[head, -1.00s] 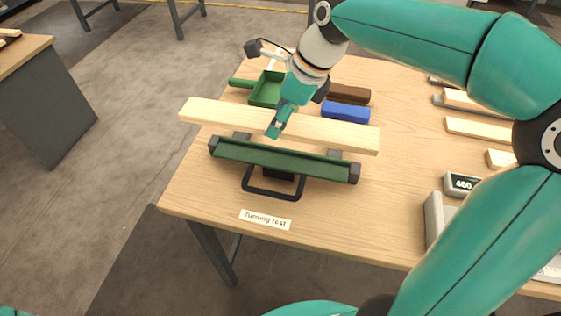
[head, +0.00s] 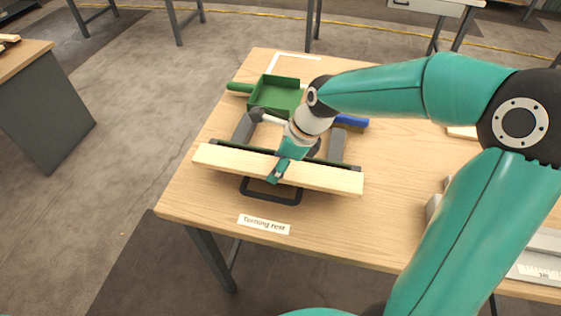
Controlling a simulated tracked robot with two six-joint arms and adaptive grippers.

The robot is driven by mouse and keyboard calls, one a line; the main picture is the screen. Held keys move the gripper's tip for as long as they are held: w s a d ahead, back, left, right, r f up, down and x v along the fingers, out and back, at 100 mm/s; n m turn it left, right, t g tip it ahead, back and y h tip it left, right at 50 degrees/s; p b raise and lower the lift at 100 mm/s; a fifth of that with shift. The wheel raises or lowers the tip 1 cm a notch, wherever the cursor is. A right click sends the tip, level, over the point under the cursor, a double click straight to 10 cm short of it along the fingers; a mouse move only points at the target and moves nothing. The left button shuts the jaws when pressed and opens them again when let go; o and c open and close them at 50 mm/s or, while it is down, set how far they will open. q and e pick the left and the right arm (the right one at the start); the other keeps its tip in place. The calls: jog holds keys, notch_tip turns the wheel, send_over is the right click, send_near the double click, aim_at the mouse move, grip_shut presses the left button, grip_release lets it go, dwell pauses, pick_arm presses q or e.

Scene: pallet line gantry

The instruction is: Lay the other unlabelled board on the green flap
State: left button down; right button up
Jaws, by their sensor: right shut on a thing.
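A pale wooden board (head: 325,178), with no label that I can see, lies across the front of the turning rest. My right gripper (head: 274,176) is shut on it near its middle, from above. The green flap (head: 338,165) shows only as a thin strip behind the board's back edge; the board hides the rest of it. I cannot tell whether the board touches the flap. The rest's black loop handle (head: 270,196) shows in front, and its grey arms (head: 337,144) run back from the flap. My left gripper is not in view.
A green tray (head: 277,93) with a handle stands behind the rest. A blue block (head: 352,121) is partly hidden by my right arm. A "Turning rest" label (head: 264,224) lies near the table's front edge. Another board (head: 461,132) shows behind my arm.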

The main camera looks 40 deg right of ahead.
jog(key=shift+f, duration=0.3)
jog(key=o, duration=1.3)
jog(key=shift+r, duration=0.1)
jog(key=shift+r, duration=0.35)
jog(key=v, duration=1.1)
jog(key=shift+s+d+r+p, duration=0.15)
jog(key=shift+d+r+p, duration=0.05)
jog(key=shift+r+p, duration=0.15)
jog(key=shift+r, duration=0.1)
